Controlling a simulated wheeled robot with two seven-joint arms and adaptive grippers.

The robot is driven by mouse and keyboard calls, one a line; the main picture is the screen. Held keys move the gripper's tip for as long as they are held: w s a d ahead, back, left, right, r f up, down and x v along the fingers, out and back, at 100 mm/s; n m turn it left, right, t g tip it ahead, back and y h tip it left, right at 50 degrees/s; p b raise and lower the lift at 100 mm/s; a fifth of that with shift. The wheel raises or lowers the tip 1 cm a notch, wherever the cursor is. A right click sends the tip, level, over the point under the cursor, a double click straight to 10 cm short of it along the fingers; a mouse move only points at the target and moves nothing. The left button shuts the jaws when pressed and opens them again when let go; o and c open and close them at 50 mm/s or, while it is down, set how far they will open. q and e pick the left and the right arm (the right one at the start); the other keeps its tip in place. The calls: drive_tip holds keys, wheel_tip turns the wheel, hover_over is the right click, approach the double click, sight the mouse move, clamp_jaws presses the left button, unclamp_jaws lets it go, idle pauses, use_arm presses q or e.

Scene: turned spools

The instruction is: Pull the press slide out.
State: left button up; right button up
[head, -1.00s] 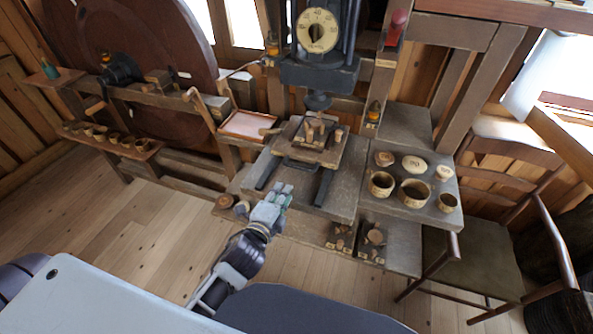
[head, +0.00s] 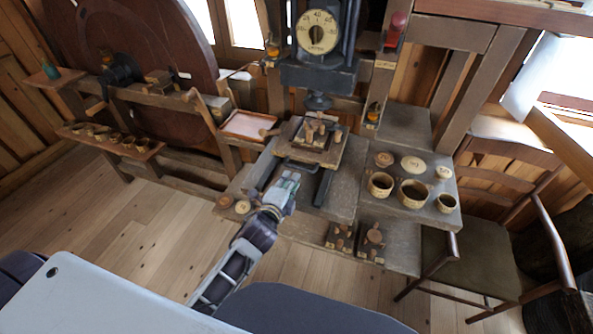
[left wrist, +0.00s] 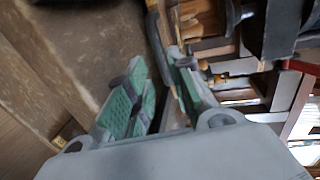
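The press slide (head: 332,159) is a wooden board with a dark plate and small turned wooden pieces on it, under the press (head: 319,75). A dark bar handle (head: 299,165) is at its front, between two dark rails (head: 324,187). My left gripper (head: 288,179) is just in front of the handle, near the left rail. In the left wrist view its two green-padded fingers (left wrist: 163,88) stand apart with nothing seen between them. The dark handle (left wrist: 155,35) shows just beyond the fingertips; I cannot tell whether they touch it. My right gripper is not in view.
Several cups and lids stand on the board at right, among them a large cup (head: 413,193). Two dark blocks with wooden knobs (head: 373,237) sit lower in front. Small round pieces (head: 242,207) lie left of my gripper. A chair (head: 480,260) stands at right.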

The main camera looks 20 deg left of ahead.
use_arm(q)
drive_tip(key=shift+p+x, duration=0.3)
drive_tip(key=shift+x, duration=3.05)
clamp_jaws()
